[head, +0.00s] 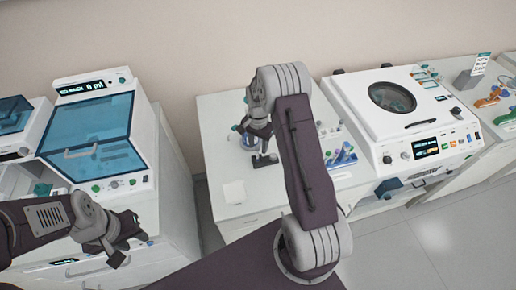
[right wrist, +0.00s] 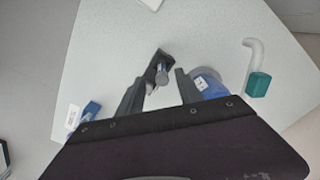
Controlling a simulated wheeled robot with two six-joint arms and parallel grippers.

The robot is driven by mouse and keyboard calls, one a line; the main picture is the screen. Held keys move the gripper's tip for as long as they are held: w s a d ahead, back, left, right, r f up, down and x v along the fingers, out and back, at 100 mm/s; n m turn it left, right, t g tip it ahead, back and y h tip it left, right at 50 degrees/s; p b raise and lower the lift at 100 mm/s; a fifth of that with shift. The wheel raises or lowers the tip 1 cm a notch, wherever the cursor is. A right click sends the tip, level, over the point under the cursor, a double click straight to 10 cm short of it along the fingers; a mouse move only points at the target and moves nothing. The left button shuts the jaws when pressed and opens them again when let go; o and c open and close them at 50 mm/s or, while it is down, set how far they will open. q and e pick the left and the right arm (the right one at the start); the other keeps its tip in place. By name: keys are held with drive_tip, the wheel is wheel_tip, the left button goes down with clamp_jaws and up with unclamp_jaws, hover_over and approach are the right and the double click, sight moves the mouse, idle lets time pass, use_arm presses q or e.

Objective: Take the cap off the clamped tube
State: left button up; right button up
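In the right wrist view, a dark clamp (right wrist: 163,56) stands on the white table with a small grey cylinder (right wrist: 162,74) at it. This cylinder seems to be the top of the clamped tube; cap and tube cannot be told apart. My right gripper (right wrist: 160,77) is open, with its fingers apart on either side of the cylinder and nothing visibly gripped. In the head view my right gripper (head: 258,132) is above the table, and the dark clamp foot (head: 265,160) shows below it. My left gripper (head: 130,243) appears open and empty at lower left.
A blue container (right wrist: 208,84) stands close to my right finger. A white bent piece with a green block (right wrist: 259,84) lies further right. A blue labelled item (right wrist: 90,112) lies at left. A blue-lidded machine (head: 97,140) and a centrifuge-like machine (head: 400,120) flank the table.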

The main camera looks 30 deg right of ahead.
sight(258, 147)
drive_tip(key=shift+w+f, duration=0.15)
drive_tip(key=shift+w, duration=0.15)
clamp_jaws()
use_arm(q)
drive_tip(key=shift+w, duration=0.2)
use_arm(e)
drive_tip(key=shift+s, duration=0.1)
use_arm(q)
drive_tip(key=shift+f, duration=0.1)
